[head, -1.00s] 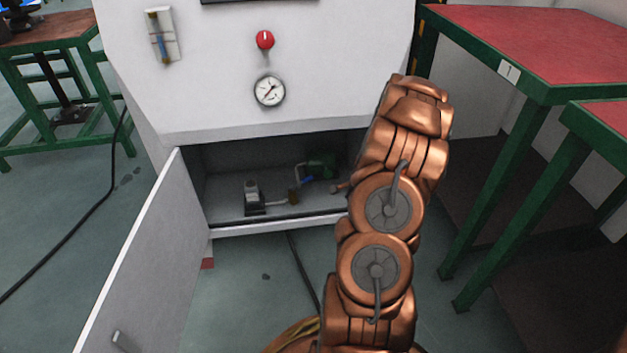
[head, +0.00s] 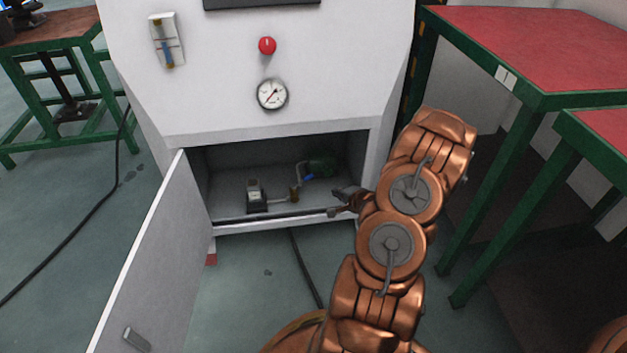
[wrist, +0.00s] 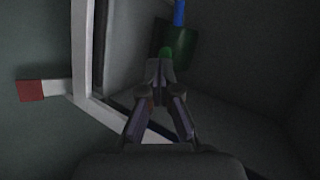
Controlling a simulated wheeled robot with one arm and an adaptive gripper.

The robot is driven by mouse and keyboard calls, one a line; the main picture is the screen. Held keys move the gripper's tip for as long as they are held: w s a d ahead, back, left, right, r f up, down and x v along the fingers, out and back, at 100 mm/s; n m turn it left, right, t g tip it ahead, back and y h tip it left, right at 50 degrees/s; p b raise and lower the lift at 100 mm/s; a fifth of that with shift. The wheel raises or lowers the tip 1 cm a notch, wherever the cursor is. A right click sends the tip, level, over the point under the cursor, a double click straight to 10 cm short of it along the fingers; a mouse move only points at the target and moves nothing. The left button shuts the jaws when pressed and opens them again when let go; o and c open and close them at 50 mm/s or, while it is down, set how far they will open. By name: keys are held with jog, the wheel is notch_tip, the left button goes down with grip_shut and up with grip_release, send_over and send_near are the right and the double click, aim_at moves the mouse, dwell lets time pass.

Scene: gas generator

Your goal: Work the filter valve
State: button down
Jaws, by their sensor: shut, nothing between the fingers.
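The filter assembly stands inside the open lower cabinet in the head view. It has a dark green body (head: 322,163) at the back right and a small blue handle (head: 308,177) beside it. My gripper (head: 335,201) is at the right part of the cabinet's front opening, in front of the blue handle and apart from it. In the wrist view my gripper (wrist: 158,75) is shut and empty. A green body (wrist: 179,45) shows just beyond its tips, with a blue piece (wrist: 179,12) at the top edge. I cannot tell whether the tips touch the green body.
The cabinet door (head: 150,265) hangs open at the left. A white-topped black device (head: 256,197) and a brass fitting (head: 294,193) stand inside the cabinet. A red-topped table (head: 545,45) stands close on the right.

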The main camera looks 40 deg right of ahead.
jog(key=a+t, duration=0.1)
jog(key=b, duration=0.5)
send_near(309, 178)
jog(key=x, duration=0.7)
jog(key=shift+f, duration=0.2)
jog(key=shift+d+r+y+p, duration=0.1)
jog(key=shift+r+y+p, duration=0.1)
jog(key=shift+y+p, duration=0.15)
jog(key=shift+d+f+p, duration=0.1)
jog(key=shift+f+p, duration=0.05)
jog(key=shift+p, duration=0.5)
